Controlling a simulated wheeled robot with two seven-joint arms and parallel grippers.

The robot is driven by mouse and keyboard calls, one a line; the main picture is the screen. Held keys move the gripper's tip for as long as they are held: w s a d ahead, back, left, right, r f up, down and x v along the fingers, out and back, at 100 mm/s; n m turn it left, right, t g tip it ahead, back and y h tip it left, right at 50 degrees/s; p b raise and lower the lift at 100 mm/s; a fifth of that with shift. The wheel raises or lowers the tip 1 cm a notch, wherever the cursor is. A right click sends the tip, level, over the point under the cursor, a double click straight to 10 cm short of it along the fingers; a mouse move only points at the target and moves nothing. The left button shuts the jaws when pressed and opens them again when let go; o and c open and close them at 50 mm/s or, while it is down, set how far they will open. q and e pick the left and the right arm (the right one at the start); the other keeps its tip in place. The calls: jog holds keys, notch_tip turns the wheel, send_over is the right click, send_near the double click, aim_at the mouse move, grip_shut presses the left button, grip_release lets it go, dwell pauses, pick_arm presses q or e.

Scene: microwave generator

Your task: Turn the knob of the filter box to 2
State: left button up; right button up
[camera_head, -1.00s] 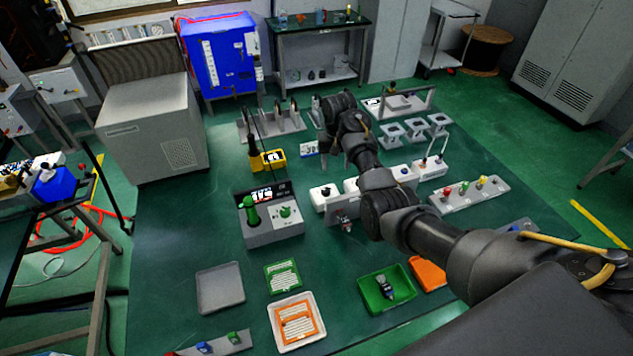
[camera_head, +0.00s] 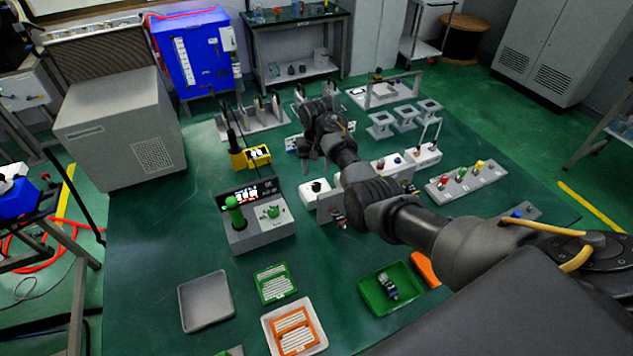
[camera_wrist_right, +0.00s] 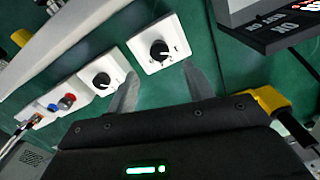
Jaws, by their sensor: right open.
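A row of white boxes stands mid-table. The nearest white box (camera_head: 309,196) carries a black knob (camera_head: 316,186). In the right wrist view two such boxes show, one with a black knob (camera_wrist_right: 160,50) beside another with a black knob (camera_wrist_right: 102,81), each with a white pointer. I cannot read their labels or tell which is the filter box. My right gripper (camera_wrist_right: 160,80) is open and empty, its fingertips apart and close to these two boxes in the picture, with no contact visible. In the head view my right gripper (camera_head: 316,154) hangs behind the row, and my arm hides part of it. My left gripper is out of view.
A grey box with a green lever (camera_head: 257,222) and display stands left of the row. A yellow meter (camera_head: 252,157) lies behind it. Table left of the lever box is clear.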

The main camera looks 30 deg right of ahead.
aim_at(316, 185)
notch_tip(316, 185, down, 8)
jog(key=shift+r, duration=0.1)
jog(key=shift+d, duration=0.1)
jog(key=c, duration=1)
